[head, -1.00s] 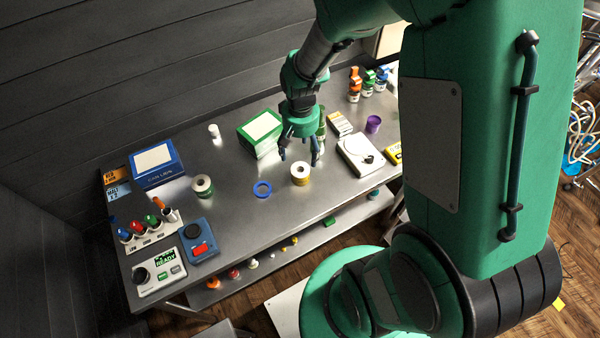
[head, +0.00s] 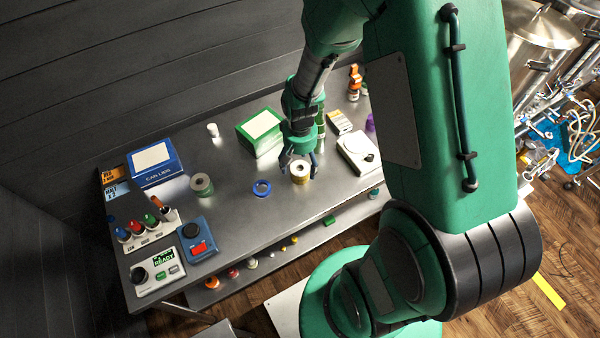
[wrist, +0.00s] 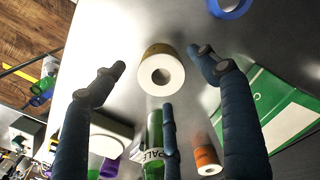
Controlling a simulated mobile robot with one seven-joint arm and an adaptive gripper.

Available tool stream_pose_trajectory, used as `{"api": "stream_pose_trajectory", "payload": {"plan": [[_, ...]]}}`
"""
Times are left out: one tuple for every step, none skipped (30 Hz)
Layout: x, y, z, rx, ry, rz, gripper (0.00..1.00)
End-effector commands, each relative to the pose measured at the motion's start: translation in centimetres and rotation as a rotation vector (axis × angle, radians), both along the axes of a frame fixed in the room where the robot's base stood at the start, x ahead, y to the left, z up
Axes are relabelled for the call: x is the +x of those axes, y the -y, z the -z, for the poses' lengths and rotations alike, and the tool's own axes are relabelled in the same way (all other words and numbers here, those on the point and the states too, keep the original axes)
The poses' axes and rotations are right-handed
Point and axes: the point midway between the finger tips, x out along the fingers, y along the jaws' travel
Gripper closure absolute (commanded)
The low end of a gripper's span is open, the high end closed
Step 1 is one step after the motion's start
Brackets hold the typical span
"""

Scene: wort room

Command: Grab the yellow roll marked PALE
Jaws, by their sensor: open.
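The yellow roll (head: 299,178) stands upright on the steel table, with a pale top and a dark centre hole. In the wrist view the roll (wrist: 160,70) shows its white end and golden side between my finger tips; no lettering on it can be read. My gripper (head: 298,166) is open, its fingers spread over and around the roll from above, with nothing held. In the wrist view the gripper (wrist: 158,62) has one finger to the left, one to the right and one below the roll, with gaps.
A blue ring (head: 262,188) and a green-white roll (head: 202,185) lie to the left. A green box (head: 260,132) and green cylinder (head: 320,125) stand behind. A white scale-like device (head: 358,153) is close on the right. The table front is clear.

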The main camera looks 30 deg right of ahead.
Motion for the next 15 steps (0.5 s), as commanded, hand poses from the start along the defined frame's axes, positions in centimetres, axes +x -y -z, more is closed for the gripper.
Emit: {"api": "stream_pose_trajectory", "payload": {"plan": [[0.0,0.0,0.0,0.000,0.000,0.000,0.26],[0.0,0.0,0.0,0.000,0.000,0.000,0.26],[0.0,0.0,0.0,0.000,0.000,0.000,0.26],[0.0,0.0,0.0,0.000,0.000,0.000,0.26],[0.0,0.0,0.0,0.000,0.000,0.000,0.26],[0.0,0.0,0.0,0.000,0.000,0.000,0.26],[0.0,0.0,0.0,0.000,0.000,0.000,0.26],[0.0,0.0,0.0,0.000,0.000,0.000,0.26],[0.0,0.0,0.1,0.000,0.000,0.000,0.26],[0.0,0.0,0.1,0.000,0.000,0.000,0.26],[0.0,0.0,0.2,0.000,-0.001,0.000,0.26],[-0.1,0.0,0.4,0.000,-0.001,0.000,0.26],[-0.1,0.0,0.7,0.000,-0.001,0.000,0.26],[-0.1,0.0,0.9,0.000,-0.001,0.000,0.26],[-0.1,0.0,1.3,0.000,-0.001,0.000,0.26]]}}
